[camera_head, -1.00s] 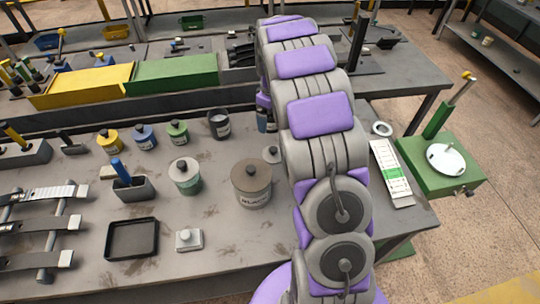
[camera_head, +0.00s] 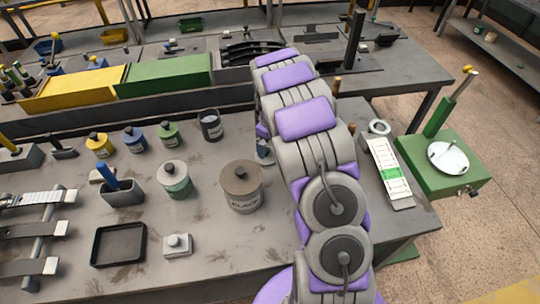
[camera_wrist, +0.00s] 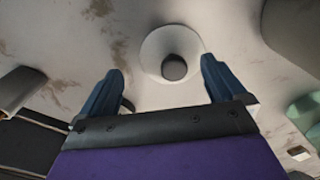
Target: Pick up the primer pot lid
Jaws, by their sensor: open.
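A pale round lid with a dark round knob (camera_wrist: 174,66), which I take to be the primer pot lid, lies on the stained grey bench in the wrist view. My gripper (camera_wrist: 166,80) is open and empty. Its two dark blue fingers stand apart, one to the left and one to the right of the lid's near part, with the knob roughly centred between them. I cannot tell how high the fingers are above the lid. In the head view my arm hides the lid and most of my gripper.
A large grey lidded pot (camera_head: 242,188) and a green-banded lidded pot (camera_head: 174,180) stand left of my arm. Several smaller pots stand behind them. A black tray (camera_head: 118,244) and a small knobbed block (camera_head: 177,244) lie nearer. A chart strip (camera_head: 389,172) lies right.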

